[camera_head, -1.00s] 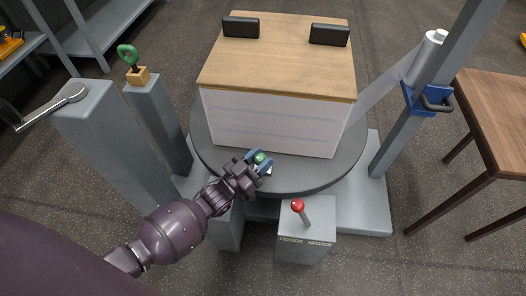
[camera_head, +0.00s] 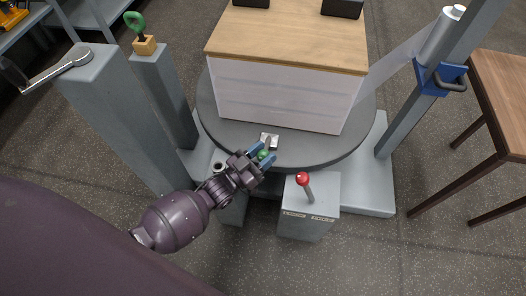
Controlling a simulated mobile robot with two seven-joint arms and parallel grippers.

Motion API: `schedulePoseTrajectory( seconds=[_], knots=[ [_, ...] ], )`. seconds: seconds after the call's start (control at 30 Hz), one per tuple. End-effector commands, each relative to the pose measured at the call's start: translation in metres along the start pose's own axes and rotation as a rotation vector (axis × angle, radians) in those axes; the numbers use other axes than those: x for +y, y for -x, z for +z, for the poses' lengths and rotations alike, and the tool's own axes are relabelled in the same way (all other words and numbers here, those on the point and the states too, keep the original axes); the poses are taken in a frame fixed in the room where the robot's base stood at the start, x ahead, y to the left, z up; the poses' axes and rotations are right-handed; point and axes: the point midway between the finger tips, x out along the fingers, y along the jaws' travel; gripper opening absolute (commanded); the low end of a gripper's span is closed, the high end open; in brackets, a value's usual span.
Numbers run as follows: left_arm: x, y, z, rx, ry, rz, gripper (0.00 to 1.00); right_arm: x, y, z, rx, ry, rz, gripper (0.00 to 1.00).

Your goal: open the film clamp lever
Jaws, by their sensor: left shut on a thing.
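The film clamp (camera_head: 270,139) is a small silver plate with a lever at the front edge of the dark round turntable (camera_head: 330,151). The lever's green knob (camera_head: 263,155) shows between the blue fingertips of my left gripper (camera_head: 264,156). My left gripper is shut on this knob, just outward of the plate, over the turntable's front rim. The lever leans from the plate toward me. The fingers partly hide the knob. My right gripper is not in view.
A film-wrapped box (camera_head: 285,96) with a wooden top stands on the turntable. A red-knobbed lever (camera_head: 304,181) rises from a grey pedestal right of my gripper. A crank (camera_head: 70,62) and a green handle (camera_head: 135,22) top grey posts at left. A film roll (camera_head: 441,36) hangs at right.

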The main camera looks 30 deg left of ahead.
Motion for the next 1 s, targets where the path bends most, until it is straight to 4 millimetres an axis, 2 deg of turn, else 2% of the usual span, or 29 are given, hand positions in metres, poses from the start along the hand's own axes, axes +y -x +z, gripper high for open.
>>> schedulePoseTrajectory(
  seconds=[0.03,0.4,0.43,0.57,1.0],
  knots=[
    [0.004,0.009,0.014,-0.033,0.009,0.0,0.0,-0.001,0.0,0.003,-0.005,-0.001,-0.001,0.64],
    [0.005,0.011,0.016,-0.036,0.009,0.0,0.0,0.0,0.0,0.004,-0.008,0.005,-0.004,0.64],
    [0.005,0.011,0.016,-0.036,0.009,0.0,0.45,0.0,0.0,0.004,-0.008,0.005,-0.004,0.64],
    [0.005,0.011,0.016,-0.036,0.009,0.0,0.64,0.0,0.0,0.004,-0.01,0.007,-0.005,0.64],
    [0.002,0.004,0.005,-0.015,0.002,0.001,0.64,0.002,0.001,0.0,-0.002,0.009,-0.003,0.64]
  ],
)
